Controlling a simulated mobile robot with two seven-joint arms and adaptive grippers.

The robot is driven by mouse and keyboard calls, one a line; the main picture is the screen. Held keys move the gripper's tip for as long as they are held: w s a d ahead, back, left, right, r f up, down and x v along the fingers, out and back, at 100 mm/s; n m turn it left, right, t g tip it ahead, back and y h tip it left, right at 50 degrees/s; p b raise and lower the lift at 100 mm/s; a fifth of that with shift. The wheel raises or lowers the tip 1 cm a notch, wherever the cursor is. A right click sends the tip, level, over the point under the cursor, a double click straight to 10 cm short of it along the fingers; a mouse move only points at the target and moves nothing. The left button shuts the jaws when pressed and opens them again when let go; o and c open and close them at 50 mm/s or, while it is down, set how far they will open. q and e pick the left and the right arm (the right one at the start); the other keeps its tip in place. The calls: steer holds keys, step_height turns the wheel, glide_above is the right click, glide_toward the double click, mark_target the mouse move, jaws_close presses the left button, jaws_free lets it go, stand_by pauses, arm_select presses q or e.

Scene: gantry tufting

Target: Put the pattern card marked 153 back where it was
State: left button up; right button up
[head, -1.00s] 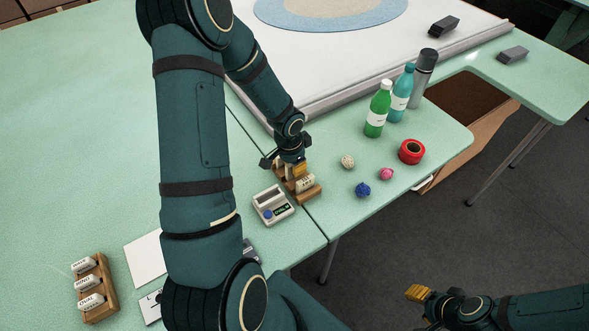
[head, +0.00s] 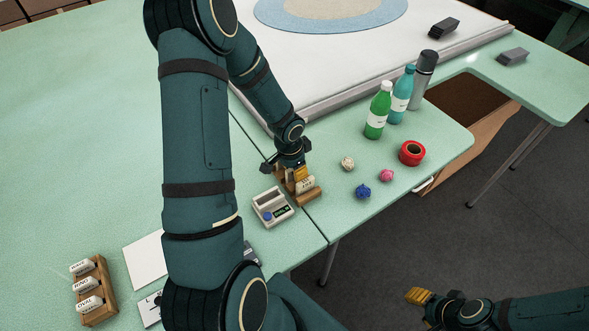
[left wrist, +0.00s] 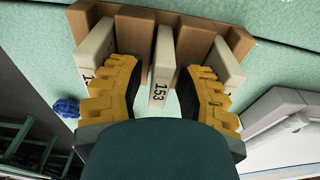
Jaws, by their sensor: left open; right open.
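The pattern card marked 153 (left wrist: 162,65) is a cream block standing in the middle of a wooden rack (left wrist: 135,35) in the left wrist view. My left gripper (left wrist: 160,100) is open, with one yellow finger on each side of this card and gaps between. Two other cream cards stand in the rack, one on the left (left wrist: 96,52) with a partly hidden number and one on the right (left wrist: 222,62). In the head view the rack (head: 311,198) is largely covered by my left gripper (head: 299,175). My right gripper (head: 418,296) is open and empty, off the table.
Small balls, a red tape roll (head: 411,153) and bottles (head: 377,112) stand to the right. Another wooden rack (head: 108,291) holds blocks at lower left. A table edge runs just in front of the rack.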

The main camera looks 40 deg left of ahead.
mark_target(290, 170)
arm_select(q)
step_height(290, 170, up, 12)
steer(key=s+p, duration=0.1)
steer(key=p, duration=0.1)
steer(key=shift+s+a, duration=0.2)
steer(key=shift+f, duration=0.1)
stand_by(0.4)
